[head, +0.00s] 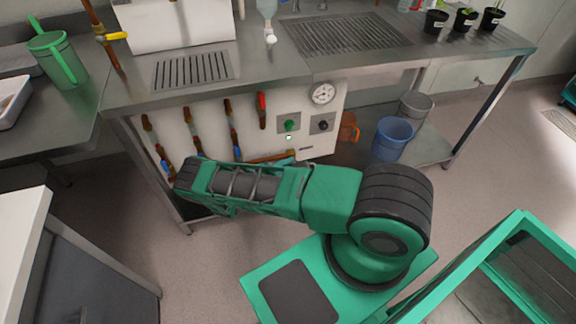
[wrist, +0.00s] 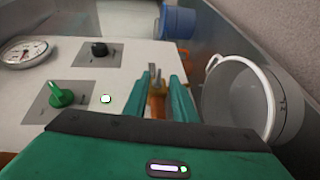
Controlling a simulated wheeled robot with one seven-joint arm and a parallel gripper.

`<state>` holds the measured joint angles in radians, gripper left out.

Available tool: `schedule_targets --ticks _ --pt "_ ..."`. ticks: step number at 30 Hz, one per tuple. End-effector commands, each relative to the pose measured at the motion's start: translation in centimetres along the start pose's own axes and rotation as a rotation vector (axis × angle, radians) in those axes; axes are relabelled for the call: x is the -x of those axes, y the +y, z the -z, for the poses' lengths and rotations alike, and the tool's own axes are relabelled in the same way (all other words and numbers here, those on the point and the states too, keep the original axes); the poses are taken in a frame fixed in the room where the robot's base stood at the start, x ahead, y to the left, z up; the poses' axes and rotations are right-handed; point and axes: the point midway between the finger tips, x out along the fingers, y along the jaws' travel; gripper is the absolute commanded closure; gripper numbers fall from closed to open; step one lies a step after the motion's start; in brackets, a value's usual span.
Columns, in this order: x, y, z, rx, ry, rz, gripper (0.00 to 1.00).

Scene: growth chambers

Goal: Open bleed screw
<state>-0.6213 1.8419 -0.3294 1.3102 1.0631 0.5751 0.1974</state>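The grey-white service panel (head: 310,140) under the steel bench carries the valves and knobs. It fills the left of the wrist view (wrist: 85,72). My gripper (wrist: 160,82) is at the panel's lower edge, its two green fingers apart. A brass-orange piece (wrist: 156,84) shows between the fingers; I cannot tell whether it is the bleed screw or whether the fingers touch it. A copper pipe (head: 272,157) runs along the panel's lower edge. In the head view my arm hides the gripper.
A green knob (head: 289,125), a black knob (head: 322,124) and a gauge (head: 322,93) are on the panel. Several copper pipes with red and blue handles line its left. A blue bucket (head: 392,138) and a grey bucket (head: 415,107) stand on the lower shelf.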

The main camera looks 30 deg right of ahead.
Motion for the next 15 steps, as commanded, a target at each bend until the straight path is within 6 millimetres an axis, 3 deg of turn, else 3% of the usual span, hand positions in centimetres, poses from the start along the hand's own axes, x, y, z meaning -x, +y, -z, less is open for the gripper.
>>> schedule_targets --ticks 9,15 --pt "6.0 -0.2 0.1 0.001 0.006 0.002 0.76" --pt "8.7 -0.2 0.0 0.002 0.004 0.002 0.76"
